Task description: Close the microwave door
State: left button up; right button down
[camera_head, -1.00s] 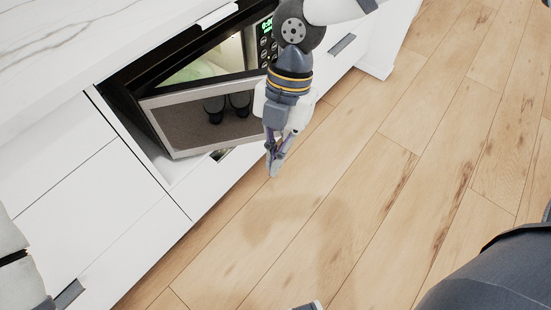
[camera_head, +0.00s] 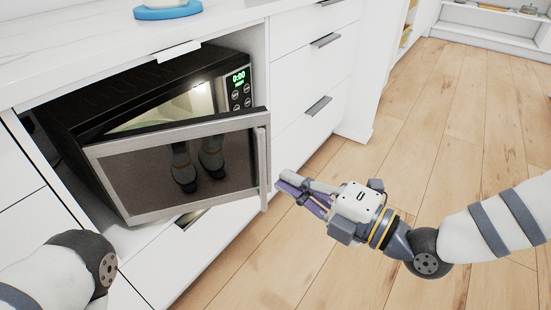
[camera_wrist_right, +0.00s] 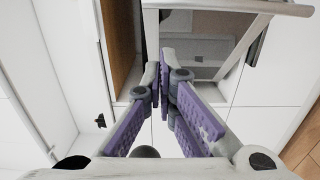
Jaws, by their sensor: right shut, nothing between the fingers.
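The microwave (camera_head: 97,107) sits in an open bay of the white cabinet, its inside lit and a green display at its right. Its door (camera_head: 125,180), a dark window in a silver frame, stands partly open, with a vertical handle (camera_head: 263,165) at its right edge. My right gripper (camera_head: 281,185) is shut and empty just right of the handle; I cannot tell if it touches. In the right wrist view its purple fingers (camera_wrist_right: 163,90) are together below a silver frame (camera_wrist_right: 225,48). My left arm shows at lower left, but its gripper is out of view.
White drawers with dark handles (camera_head: 320,106) are right of the microwave. A blue round object (camera_head: 168,11) lies on the countertop (camera_head: 80,45) above. The wooden floor (camera_head: 440,110) to the right is clear.

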jog(key=w+a+b, duration=0.1)
jog(key=w+a, duration=0.3)
jog(key=w, duration=0.3)
jog(key=shift+a+b, duration=0.25)
jog(key=shift+b, duration=0.1)
jog(key=shift+w, duration=0.15)
